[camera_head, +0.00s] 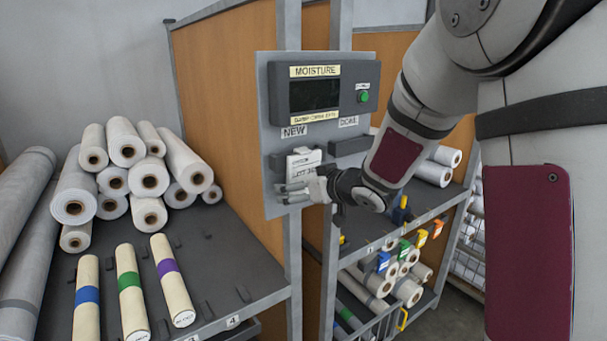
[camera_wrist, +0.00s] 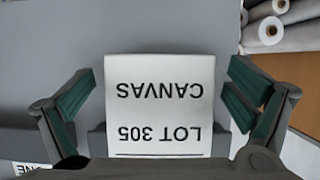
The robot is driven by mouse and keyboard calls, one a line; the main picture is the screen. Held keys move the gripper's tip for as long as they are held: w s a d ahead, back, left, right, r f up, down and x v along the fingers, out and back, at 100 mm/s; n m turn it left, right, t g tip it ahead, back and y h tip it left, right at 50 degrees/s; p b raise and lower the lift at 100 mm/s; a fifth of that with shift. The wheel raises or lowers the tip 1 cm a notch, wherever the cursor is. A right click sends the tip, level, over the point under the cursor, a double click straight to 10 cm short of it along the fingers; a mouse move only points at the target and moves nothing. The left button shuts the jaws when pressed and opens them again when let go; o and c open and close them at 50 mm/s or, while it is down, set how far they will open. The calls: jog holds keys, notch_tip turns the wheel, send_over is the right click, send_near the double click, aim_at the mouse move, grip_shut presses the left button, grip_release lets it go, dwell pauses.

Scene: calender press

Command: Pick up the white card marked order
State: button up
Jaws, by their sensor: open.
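A white card (camera_head: 303,161) stands in a dark holder under the NEW label on the grey panel (camera_head: 267,80). In the wrist view the white card (camera_wrist: 160,95) appears upside down and reads LOT 305 CANVAS; I cannot read the word order on it. My gripper (camera_head: 292,193) is at the front of the panel by the card's lower part. In the wrist view my gripper (camera_wrist: 162,78) is open, with one green-padded finger on each side of the card and a gap at both sides.
An empty-looking dark holder (camera_head: 350,146) sits under the DONE label, right of the card. The MOISTURE display box (camera_head: 323,90) with a green button is above. White rolls (camera_head: 125,142) and banded rolls (camera_head: 130,290) lie on the left shelf. A metal post stands behind the panel.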

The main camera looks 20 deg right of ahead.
jog(key=c, duration=1.1)
jog(key=shift+o, duration=0.2)
jog(key=shift+s+d+r, duration=0.15)
jog(key=shift+s+r, duration=0.2)
jog(key=shift+r, duration=0.1)
jog(key=shift+c, duration=0.4)
jog(key=v, duration=0.5)
jog(key=r+p+v, duration=0.1)
jog(key=v, duration=0.4)
jog(key=p+v, duration=0.1)
jog(key=v, duration=0.4)
jog(key=shift+w+r, duration=0.15)
jog(key=shift+w, duration=0.15)
jog(key=c, duration=0.3)
